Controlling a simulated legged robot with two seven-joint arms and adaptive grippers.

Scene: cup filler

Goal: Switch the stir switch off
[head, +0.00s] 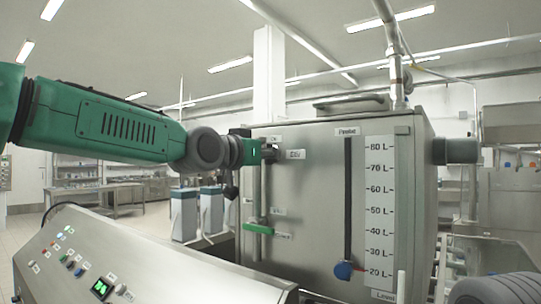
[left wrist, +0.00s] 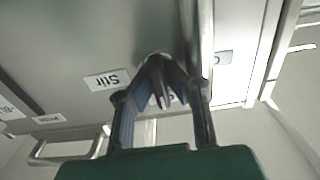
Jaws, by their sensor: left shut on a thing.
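The stir switch is on the upper left of the steel tank's front, beside the white "Stir" label (head: 296,154). That label also shows upside down in the left wrist view (left wrist: 107,79). My left gripper (head: 268,154) is at the switch, and its fingers (left wrist: 160,88) come together in the left wrist view, shut on the switch. The fingers hide most of the switch, so its exact position cannot be told. A small label (head: 275,138) sits just above the gripper. Another label is partly hidden behind the fingers. My right gripper is not in view.
A green lever (head: 258,229) sits below my gripper on a vertical tube. A sloped control panel (head: 150,265) with buttons fills the lower left.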

